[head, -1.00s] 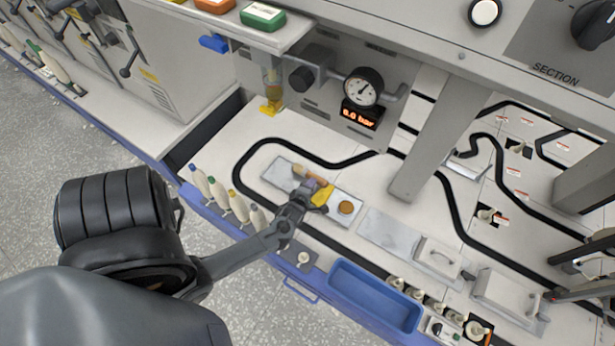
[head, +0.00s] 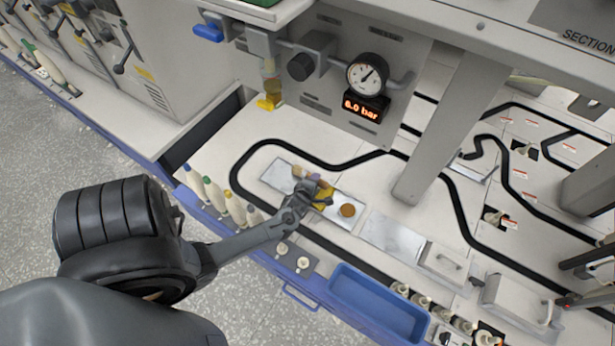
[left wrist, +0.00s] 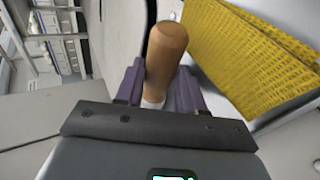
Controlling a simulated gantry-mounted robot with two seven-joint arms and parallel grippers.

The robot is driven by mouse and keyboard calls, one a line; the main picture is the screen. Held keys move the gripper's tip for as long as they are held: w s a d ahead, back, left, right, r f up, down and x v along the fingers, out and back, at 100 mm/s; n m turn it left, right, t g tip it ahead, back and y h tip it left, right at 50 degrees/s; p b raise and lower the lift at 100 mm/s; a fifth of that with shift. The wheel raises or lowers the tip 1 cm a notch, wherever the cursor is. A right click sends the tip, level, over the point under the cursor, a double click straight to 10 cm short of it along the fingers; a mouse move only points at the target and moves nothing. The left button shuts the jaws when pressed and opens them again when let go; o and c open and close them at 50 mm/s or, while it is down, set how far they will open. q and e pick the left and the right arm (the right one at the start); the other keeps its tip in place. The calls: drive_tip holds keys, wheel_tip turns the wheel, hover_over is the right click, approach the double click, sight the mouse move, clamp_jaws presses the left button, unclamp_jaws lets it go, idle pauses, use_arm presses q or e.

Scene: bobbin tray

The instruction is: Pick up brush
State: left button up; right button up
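A brush with a brown, rounded handle (left wrist: 166,55) lies on the pale metal tray (head: 274,176); in the head view its tan handle (head: 298,171) shows just beyond my left gripper. My left gripper (head: 312,180) is low over the tray. In the left wrist view the purple fingers of the gripper (left wrist: 158,88) stand on both sides of the handle, very close to it. I cannot tell whether they press on it. A white band shows at the handle's lower end; the rest of the brush is hidden. My right gripper is not clearly seen.
A yellow cloth (left wrist: 250,55) lies right beside the handle, also in the head view (head: 324,199). A round brown item (head: 348,210) sits on the tray. Several bobbins (head: 215,193) stand at the left edge. A blue bin (head: 378,305) is in front; a gauge (head: 367,75) is behind.

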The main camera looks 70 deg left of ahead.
use_arm(q)
clamp_jaws()
